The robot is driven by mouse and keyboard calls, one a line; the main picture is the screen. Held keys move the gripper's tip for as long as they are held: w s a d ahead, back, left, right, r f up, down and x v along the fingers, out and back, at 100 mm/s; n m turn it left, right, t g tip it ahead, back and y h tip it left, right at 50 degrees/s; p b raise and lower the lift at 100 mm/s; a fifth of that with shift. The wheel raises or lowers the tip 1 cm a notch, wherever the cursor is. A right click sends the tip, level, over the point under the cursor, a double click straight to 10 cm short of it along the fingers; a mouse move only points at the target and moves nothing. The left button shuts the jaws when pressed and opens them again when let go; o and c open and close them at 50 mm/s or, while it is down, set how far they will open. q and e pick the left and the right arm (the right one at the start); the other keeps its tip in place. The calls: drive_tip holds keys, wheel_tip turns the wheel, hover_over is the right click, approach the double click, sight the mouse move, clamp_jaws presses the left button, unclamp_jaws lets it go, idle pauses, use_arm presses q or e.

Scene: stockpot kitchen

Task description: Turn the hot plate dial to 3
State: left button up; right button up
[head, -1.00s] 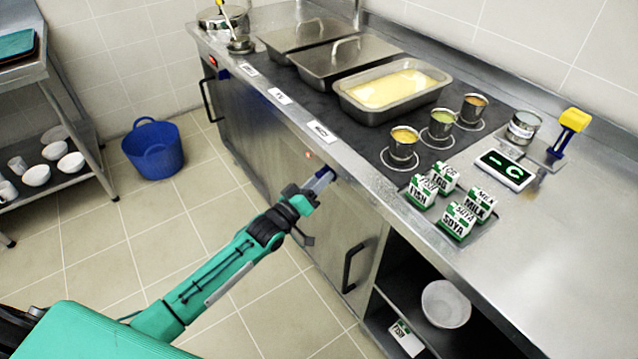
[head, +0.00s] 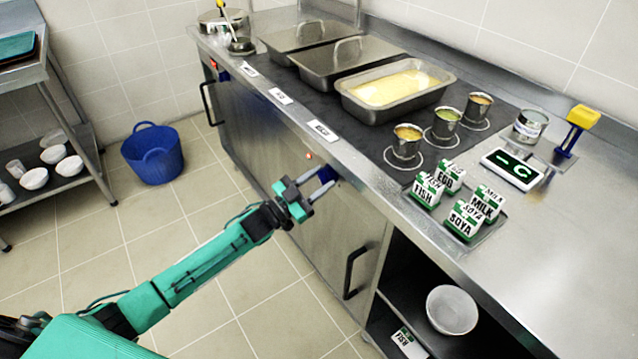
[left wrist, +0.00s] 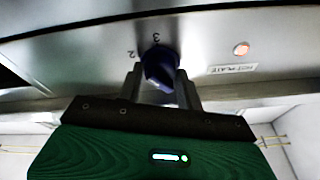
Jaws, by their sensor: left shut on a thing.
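The dark blue hot plate dial (left wrist: 160,66) sits on the steel front panel in the left wrist view, with a "3" marked just above it and a "2" to its upper left. I cannot make out a pointer mark on it. In the head view the dial (head: 328,173) is partly hidden by my gripper. My left gripper (head: 322,184) is at the counter front, its two fingers on either side of the dial and shut on it; it also shows in the left wrist view (left wrist: 160,88). My right gripper is not in view.
A "HOT PLATE" label (left wrist: 232,69) and a lit red lamp (left wrist: 241,48) are beside the dial. A cabinet handle (head: 354,270) stands out below right. Cups, trays and small cartons stand on the counter (head: 560,240). A blue bucket (head: 153,153) stands on the floor.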

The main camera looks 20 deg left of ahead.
use_arm(q)
drive_tip(key=shift+w+a+r+m+g+h+b, duration=0.1)
drive_tip(key=shift+m+g+h, duration=0.35)
drive_tip(key=shift+m, duration=1.2)
drive_tip(key=shift+a+m+g+h+b, duration=0.15)
drive_tip(key=shift+m+g+h, duration=0.3)
drive_tip(key=shift+m, duration=1.25)
drive_tip(key=shift+w+d+r+m+g+h+b, duration=0.15)
drive_tip(key=shift+m+g, duration=0.45)
drive_tip(key=shift+m, duration=1.05)
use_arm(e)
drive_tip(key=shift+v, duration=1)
use_arm(q)
drive_tip(key=shift+s+a+f+m, duration=0.1)
drive_tip(key=shift+f+m, duration=0.05)
drive_tip(key=shift+m, duration=0.15)
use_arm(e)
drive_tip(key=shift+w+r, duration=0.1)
use_arm(q)
drive_tip(key=o, duration=1)
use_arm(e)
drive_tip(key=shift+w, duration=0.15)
